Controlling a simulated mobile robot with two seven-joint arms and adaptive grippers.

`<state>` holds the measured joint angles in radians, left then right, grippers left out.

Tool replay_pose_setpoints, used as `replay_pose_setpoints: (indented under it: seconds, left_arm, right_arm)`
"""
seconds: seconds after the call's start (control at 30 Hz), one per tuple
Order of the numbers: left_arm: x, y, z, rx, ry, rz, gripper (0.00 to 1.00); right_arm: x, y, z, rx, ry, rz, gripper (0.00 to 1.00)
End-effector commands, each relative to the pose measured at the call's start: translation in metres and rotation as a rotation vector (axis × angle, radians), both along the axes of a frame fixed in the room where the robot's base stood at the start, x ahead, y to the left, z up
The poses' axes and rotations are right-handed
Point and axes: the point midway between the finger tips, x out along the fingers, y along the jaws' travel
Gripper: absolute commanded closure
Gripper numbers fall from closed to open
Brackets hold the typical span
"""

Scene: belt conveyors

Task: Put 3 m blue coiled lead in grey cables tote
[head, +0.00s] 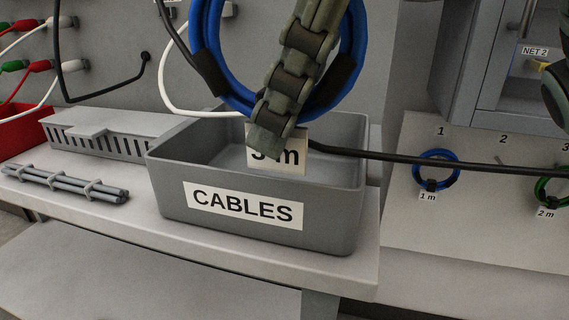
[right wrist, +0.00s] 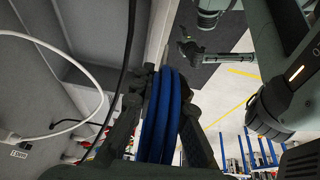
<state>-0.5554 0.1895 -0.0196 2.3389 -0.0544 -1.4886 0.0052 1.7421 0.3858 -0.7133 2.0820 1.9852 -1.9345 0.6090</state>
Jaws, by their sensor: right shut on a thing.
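The blue coiled lead (head: 359,40) hangs from my right gripper (head: 272,138), which reaches down from the top of the head view. Its white tag reading "3 m" (head: 292,160) is partly covered by the gripper. In the right wrist view, the blue strands (right wrist: 165,115) lie between the two fingers of my right gripper (right wrist: 162,128), shut on them. The grey tote labelled CABLES (head: 168,208) stands on the light shelf. The coil is in front of and above its opening in the picture; the exact height gap cannot be told.
A black cable (head: 430,159) crosses at the tote's right rear. A slotted grey duct (head: 100,143) and bundled grey rods (head: 62,184) lie left of the tote. A 1 m blue coil (head: 436,155) and a green 2 m coil (head: 541,190) hang at right.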

Motion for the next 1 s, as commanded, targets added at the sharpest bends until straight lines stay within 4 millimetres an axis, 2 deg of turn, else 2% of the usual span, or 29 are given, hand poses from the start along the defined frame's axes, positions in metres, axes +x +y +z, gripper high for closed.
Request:
replay_pose_setpoints:
  seconds: [0.2,0.4,0.57,0.73,0.87,1.0]
  left_arm:
    - [-0.009,-0.001,0.010,0.004,0.000,0.001,0.39]
    - [-0.012,0.000,0.021,0.008,-0.005,0.005,0.39]
    - [-0.011,0.001,0.025,0.012,-0.013,0.005,0.39]
    - [-0.012,0.001,0.025,0.015,-0.015,0.005,0.39]
    - [0.006,-0.013,0.035,-0.012,-0.106,-0.029,0.39]
    - [0.010,-0.015,0.036,-0.016,-0.120,-0.034,0.39]
  right_arm:
    - [0.051,-0.007,-0.033,0.000,0.007,-0.006,1.00]
    - [0.083,-0.011,-0.051,0.001,0.003,-0.004,1.00]
    - [0.091,-0.012,-0.057,0.000,0.001,-0.002,1.00]
    - [0.090,-0.013,-0.079,-0.002,0.003,-0.002,1.00]
    - [0.090,-0.012,-0.093,0.000,0.001,-0.002,1.00]
    - [0.090,-0.012,-0.094,0.001,-0.001,-0.001,1.00]
